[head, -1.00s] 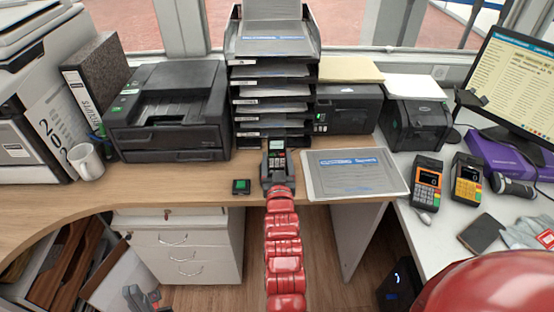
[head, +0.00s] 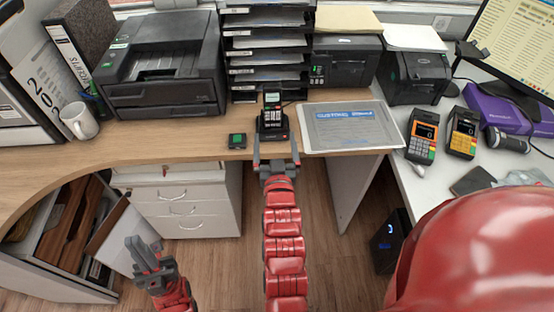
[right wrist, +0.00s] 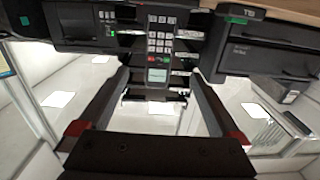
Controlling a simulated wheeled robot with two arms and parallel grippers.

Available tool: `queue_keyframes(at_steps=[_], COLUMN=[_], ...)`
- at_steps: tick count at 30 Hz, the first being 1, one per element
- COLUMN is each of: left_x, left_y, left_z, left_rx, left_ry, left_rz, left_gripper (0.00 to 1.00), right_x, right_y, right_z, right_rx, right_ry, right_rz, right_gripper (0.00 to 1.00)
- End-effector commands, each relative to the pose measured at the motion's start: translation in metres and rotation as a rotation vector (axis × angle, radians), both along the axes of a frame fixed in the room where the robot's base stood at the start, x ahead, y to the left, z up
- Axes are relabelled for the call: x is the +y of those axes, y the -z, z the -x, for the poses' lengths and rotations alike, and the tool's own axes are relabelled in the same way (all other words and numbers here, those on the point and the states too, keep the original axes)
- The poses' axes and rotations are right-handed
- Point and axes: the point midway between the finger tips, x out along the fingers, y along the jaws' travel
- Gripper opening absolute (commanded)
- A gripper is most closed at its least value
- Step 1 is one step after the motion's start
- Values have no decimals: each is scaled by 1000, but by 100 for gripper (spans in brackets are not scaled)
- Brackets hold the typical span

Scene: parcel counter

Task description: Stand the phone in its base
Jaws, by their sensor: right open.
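The phone (head: 272,108), a dark handset with a pale green screen and light keys, stands upright, leaning back slightly, in a black base (head: 273,131) near the desk's front edge. The right wrist view shows its keypad and screen (right wrist: 160,45), upside down, beyond the jaws. How deep it sits in the base is hard to see. My right gripper (head: 276,152) is open and empty, in front of the base at the desk edge, its fingers apart on either side of the phone's line. My left gripper (head: 148,258) is low at the left, away from the desk; its jaw gap is unclear.
A small black box with a green top (head: 237,141) lies left of the base. Behind stand a tray stack (head: 265,50) and printers (head: 165,65). Card terminals (head: 423,135) are on the white desk at right.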

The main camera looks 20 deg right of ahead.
Motion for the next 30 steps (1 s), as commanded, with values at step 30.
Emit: queue_keyframes(at_steps=[30], left_x=[0], left_y=[-21], left_z=[0], left_rx=[0], left_ry=[0], left_rz=[0], left_gripper=[0], right_x=[17], right_y=[0], right_z=[66], right_rx=[-1], right_ry=[2], right_rz=[1], right_gripper=[99])
